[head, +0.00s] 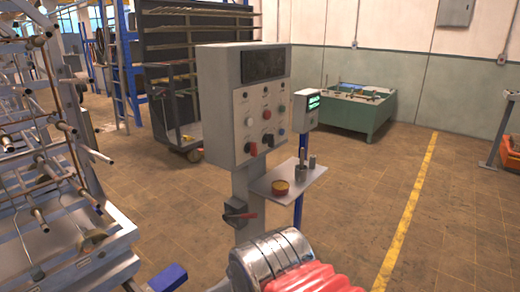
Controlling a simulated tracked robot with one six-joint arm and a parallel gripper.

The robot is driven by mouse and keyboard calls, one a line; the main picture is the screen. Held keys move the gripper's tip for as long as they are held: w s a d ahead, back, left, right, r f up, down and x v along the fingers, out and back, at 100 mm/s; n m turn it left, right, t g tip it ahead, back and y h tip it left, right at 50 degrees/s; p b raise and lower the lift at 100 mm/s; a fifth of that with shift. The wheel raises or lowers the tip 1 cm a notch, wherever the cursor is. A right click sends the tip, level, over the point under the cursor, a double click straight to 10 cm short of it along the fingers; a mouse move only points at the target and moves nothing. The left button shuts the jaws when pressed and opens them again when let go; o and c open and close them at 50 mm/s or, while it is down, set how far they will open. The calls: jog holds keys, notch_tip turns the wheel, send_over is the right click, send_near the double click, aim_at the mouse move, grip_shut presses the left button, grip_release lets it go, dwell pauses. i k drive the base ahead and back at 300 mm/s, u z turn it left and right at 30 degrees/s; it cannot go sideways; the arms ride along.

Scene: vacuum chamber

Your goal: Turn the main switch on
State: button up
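A grey control cabinet (222,110) stands upright on a post in the middle of the head view. Its front has a dark display window on top and rows of buttons and knobs, some red. My gripper is not in view.
A small green-lit display unit (306,110) stands behind. A metal rack machine (75,250) fills the left. Floor is clear right, around the yellow line (408,215).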

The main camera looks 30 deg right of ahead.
aim_at(252, 147)
jog(key=z, duration=0.05)
jog(key=i, duration=0.95)
jog(key=u, duration=0.1)
